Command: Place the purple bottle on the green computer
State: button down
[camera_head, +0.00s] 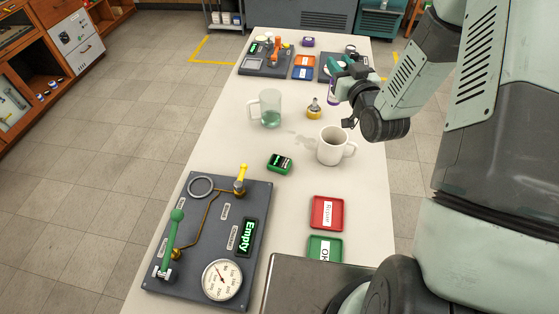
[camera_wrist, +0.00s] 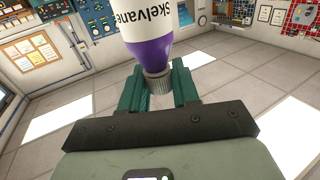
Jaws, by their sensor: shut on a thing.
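The purple bottle (camera_wrist: 152,50) has a white label and a grey ribbed cap. In the wrist view my gripper (camera_wrist: 158,82) is shut on the cap, with a teal finger on either side. In the head view the purple bottle (camera_head: 333,92) shows only in part beside my gripper (camera_head: 337,68), above the right side of the table. The green computer (camera_head: 279,163) is a small green box with a dark screen, lying mid-table. My gripper is behind it and to its right, well apart from it.
A white mug (camera_head: 332,148) stands right of the green computer, and a glass mug (camera_head: 268,108) stands behind it. A small yellow-based item (camera_head: 314,108) is between. A gauge panel (camera_head: 210,240), red tray (camera_head: 327,213) and green tray (camera_head: 325,247) are nearer.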

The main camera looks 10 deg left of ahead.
jog(key=s+a+r+n+g+y, duration=0.2)
jog(key=s+a+n+g+y, duration=0.45)
jog(key=s+a, duration=0.65)
notch_tip(320, 180, down, 15)
jog(key=shift+r+m+t, duration=0.2)
jog(key=shift+m+t, duration=0.15)
jog(key=shift+f+y, duration=0.15)
jog(key=shift+y, duration=0.1)
jog(key=c, duration=0.8)
grip_release()
jog(key=shift+d, duration=0.1)
jog(key=v, duration=1.2)
